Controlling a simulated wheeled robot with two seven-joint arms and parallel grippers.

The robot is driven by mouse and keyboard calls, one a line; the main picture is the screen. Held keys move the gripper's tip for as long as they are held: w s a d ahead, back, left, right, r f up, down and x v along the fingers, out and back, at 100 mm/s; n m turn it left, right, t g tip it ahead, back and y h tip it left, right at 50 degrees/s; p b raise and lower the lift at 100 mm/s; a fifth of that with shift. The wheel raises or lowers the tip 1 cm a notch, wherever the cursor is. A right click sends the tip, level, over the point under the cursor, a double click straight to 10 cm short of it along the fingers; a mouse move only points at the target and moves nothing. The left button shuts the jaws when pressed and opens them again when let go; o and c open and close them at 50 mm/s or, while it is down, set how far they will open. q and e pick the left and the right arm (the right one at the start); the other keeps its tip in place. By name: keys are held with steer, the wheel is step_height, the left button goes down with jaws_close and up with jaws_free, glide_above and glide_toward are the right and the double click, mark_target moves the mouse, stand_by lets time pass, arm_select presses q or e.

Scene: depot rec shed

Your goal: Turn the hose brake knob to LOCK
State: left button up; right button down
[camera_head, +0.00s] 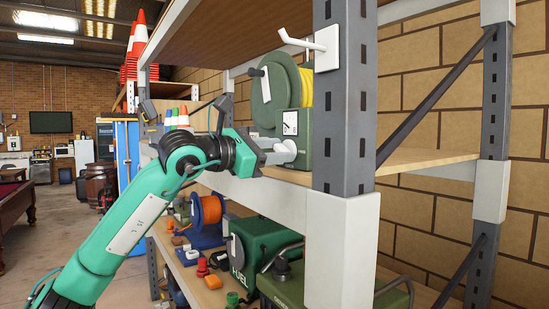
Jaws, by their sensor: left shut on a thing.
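A green hose reel (270,98) with yellow hose (306,88) stands on the upper shelf, partly behind the grey rack upright. A white label with a dark mark (290,122) is on its base. Just below the label is the pale hose brake knob (291,146). My left gripper (281,153) comes in from the left at the shelf's front edge and is shut on the knob. The fingers hide part of the knob, and I cannot read which way it points. My right gripper is not in view.
The grey rack upright (344,120) stands close to the right of the knob. A white hook (302,41) juts left from it. The lower shelf holds a green fuel container (262,248), an orange reel (207,210) and small items. The upper shelf is bare to the right (425,158).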

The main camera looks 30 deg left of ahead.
arm_select(q)
steer(key=m+b, duration=0.2)
steer(key=m, duration=1)
steer(key=shift+d+f, duration=0.1)
steer(key=shift+f, duration=0.05)
steer(key=shift+m, duration=0.4)
steer(key=o, duration=1)
steer(key=shift+d+f, duration=0.1)
steer(key=shift+f+n, duration=0.1)
steer(key=shift+n, duration=0.2)
